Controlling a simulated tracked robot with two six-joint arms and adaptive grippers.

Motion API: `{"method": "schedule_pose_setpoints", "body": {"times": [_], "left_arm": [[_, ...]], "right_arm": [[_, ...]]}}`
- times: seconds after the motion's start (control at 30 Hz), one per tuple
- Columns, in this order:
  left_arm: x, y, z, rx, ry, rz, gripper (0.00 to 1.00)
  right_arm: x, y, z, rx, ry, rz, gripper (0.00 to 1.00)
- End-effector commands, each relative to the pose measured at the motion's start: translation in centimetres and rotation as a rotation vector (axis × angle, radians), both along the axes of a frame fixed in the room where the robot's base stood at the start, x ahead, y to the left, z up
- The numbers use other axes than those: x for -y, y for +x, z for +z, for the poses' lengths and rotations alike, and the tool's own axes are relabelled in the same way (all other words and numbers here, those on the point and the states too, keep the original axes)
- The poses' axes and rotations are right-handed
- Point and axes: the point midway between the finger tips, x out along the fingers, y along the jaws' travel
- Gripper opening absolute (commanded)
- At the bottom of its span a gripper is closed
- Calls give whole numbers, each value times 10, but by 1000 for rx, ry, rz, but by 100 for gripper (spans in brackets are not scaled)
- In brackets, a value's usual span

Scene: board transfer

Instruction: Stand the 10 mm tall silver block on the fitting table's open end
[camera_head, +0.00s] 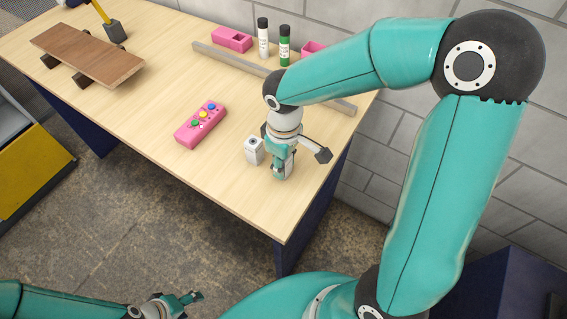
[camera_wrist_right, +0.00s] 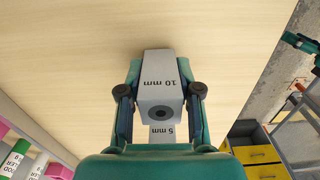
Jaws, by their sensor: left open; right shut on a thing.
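The silver 10 mm block (camera_wrist_right: 160,82) sits between the fingers of my right gripper (camera_wrist_right: 160,100) in the wrist view, its label and a round dark hole visible. In the head view my right gripper (camera_head: 281,168) is low over the right end of the pale wooden table (camera_head: 150,115) and mostly hides the held block. Whether the block touches the tabletop is unclear. A second silver block (camera_head: 254,150) stands just left of the gripper; a "5 mm" label (camera_wrist_right: 161,130) shows behind the held block in the wrist view. My left gripper (camera_head: 185,303) is open and empty, off the table.
A pink button box (camera_head: 200,125) lies left of the right gripper. A brown board (camera_head: 88,54) rests on dark supports at the left. A long grey bar (camera_head: 235,60), bottles (camera_head: 284,45) and a pink holder (camera_head: 231,39) are along the back. The front middle is clear.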

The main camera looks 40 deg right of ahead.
Motion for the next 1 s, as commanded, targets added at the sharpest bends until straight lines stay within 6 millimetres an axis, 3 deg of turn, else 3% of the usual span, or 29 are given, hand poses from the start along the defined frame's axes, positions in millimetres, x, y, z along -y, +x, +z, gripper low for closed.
{"method": "schedule_pose_setpoints", "body": {"times": [0.37, 0.4, 0.53, 1.0], "left_arm": [[0, 0, -2, 0, 0, 0, 59], [0, 0, -3, 0, 0, 0, 59], [0, 0, -1, 0, 0, 0, 59], [0, 0, 0, 0, 0, 0, 59]], "right_arm": [[0, 0, -7, 2, 1, 0, 0], [0, 0, -8, 2, 1, 0, 35], [0, 0, -7, 2, 1, 1, 57], [0, 1, 3, 4, 0, 0, 59]]}}
